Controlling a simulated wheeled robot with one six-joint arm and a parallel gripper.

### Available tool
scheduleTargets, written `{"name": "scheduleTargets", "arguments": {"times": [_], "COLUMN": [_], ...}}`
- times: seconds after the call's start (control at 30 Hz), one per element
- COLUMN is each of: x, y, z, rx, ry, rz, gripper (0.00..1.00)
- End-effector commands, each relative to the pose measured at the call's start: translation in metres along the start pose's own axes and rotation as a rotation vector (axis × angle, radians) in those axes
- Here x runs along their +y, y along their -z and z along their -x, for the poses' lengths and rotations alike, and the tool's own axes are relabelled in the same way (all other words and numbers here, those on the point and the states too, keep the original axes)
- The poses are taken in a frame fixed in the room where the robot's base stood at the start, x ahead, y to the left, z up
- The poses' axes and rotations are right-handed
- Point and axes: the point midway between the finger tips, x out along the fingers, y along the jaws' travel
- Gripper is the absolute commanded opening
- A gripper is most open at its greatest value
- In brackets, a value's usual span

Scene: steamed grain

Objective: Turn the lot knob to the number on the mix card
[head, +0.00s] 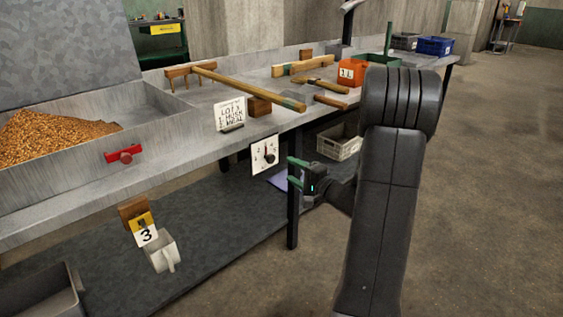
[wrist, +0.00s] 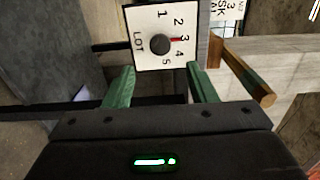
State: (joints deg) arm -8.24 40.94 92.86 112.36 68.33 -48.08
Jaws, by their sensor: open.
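The lot knob (wrist: 160,44) is a dark round knob on a white plate (wrist: 140,22) marked LOT and numbered 1 to 5. Its red pointer points at 3 in the wrist view. The plate also shows in the head view (head: 257,163) on the bench's front edge. My gripper (wrist: 160,68) is open and empty, its green fingers facing the plate, one toward each side below the knob, apart from it. In the head view my gripper (head: 291,172) is right of the plate. A white card (head: 229,114) stands on the bench; its lettering includes LOT, HUSK and MEAL, but I cannot read its number surely.
A grain trough (head: 165,125) with a red knob (head: 124,155) is at left. A yellow-and-white tag (head: 144,236) marked 3 hangs near a white jug (head: 162,253). Wooden tools (head: 245,85) and an orange box (head: 352,72) are on the bench. A table leg (head: 292,215) is below my gripper.

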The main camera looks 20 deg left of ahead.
Motion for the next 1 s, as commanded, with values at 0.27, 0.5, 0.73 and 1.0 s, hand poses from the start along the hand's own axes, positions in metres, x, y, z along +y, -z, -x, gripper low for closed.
{"name": "scheduleTargets", "arguments": {"times": [0.27,0.5,0.73,1.0], "x": [-0.001,0.000,0.001,0.002], "y": [0.000,0.000,0.000,-0.001], "z": [0.044,0.051,0.049,0.021], "rx": [0.000,-0.001,-0.002,-0.005], "ry": [-0.001,0.000,0.000,0.001], "rz": [0.000,0.001,0.001,0.003], "gripper": [0.52,0.52,0.52,0.52]}}
